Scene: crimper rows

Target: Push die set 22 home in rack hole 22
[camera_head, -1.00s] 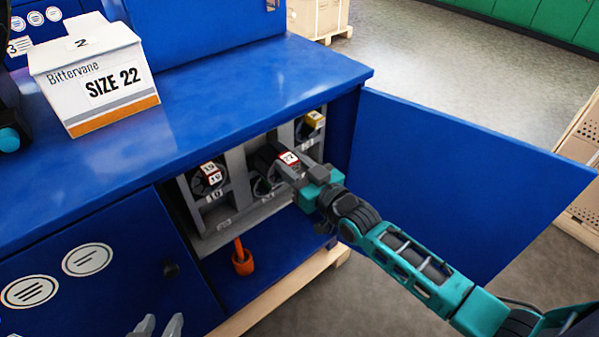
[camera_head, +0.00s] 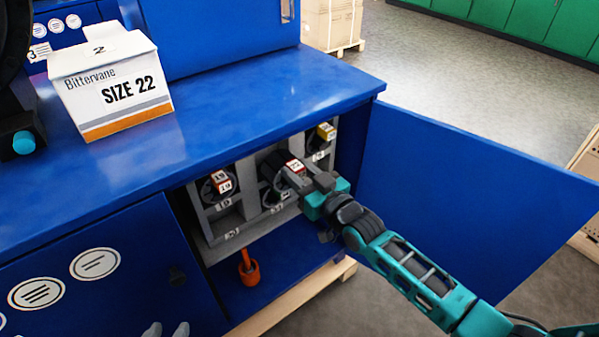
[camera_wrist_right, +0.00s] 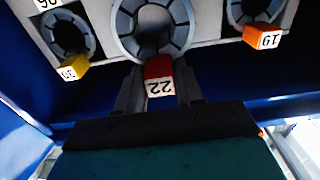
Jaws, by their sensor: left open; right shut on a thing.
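Die set 22 is a dark cylinder (camera_head: 274,168) with a red tab (camera_head: 296,165) labelled 22, in the middle of the grey rack (camera_head: 246,200) inside the open cabinet. My right gripper (camera_head: 302,180) is shut on the red tab at the rack front. In the right wrist view its fingers (camera_wrist_right: 160,92) flank the tab (camera_wrist_right: 159,75), below a segmented ring (camera_wrist_right: 125,22) in the rack face. I cannot tell how deep the die set sits, and hole 22's own label is not readable. My left gripper (camera_head: 166,330) is open and empty at the bottom edge.
Neighbouring die sets have an orange tab (camera_wrist_right: 263,37) marked 19 and a yellow tab (camera_wrist_right: 73,67). The open blue door (camera_head: 460,195) borders my right arm. A SIZE 22 box (camera_head: 110,90) stands on top.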

